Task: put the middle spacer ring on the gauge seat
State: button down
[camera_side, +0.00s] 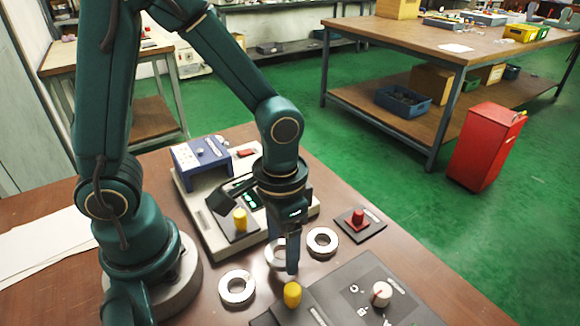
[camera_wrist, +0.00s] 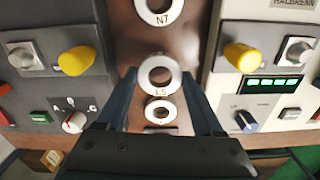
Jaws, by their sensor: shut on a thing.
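The middle spacer ring, a silver ring marked L5 (camera_wrist: 160,89), is between my two fingertips (camera_wrist: 159,76) in the wrist view. My gripper (camera_side: 289,262) is shut on it. In the side view, the finger partly hides this ring (camera_side: 270,256); I cannot tell whether it touches the table. The ring marked N7 (camera_wrist: 158,18) shows at the top of the wrist view and lies at the front (camera_side: 237,300) in the side view. A third ring (camera_side: 322,252) lies farther back, near a dark plate with a red peg (camera_side: 358,219). I cannot tell which fixture is the gauge seat.
A light instrument with a green display (camera_wrist: 271,85) and yellow knob (camera_wrist: 242,57) stands on one side. A dark panel with another yellow knob (camera_wrist: 75,60) and a white dial (camera_side: 382,293) stands on the other.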

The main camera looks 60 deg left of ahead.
notch_tip(320, 180, up, 7)
jog(key=s+a+n, duration=0.1)
jog(key=a+n, duration=0.1)
jog(key=a, duration=0.3)
jog(key=s+a+r+n, duration=0.1)
jog(key=a, duration=0.4)
jog(key=s+a+r+n, duration=0.1)
jog(key=a+n, duration=0.1)
jog(key=a, duration=0.3)
jog(key=shift+a+r+n, duration=0.2)
jog(key=shift+a+n, duration=0.1)
jog(key=shift+s+a+f, duration=0.15)
jog(key=shift+a, duration=0.05)
jog(key=shift+f, duration=1.85)
jog(key=shift+f, duration=0.4)
jog(key=shift+f, duration=0.6)
jog(key=shift+f, duration=0.7)
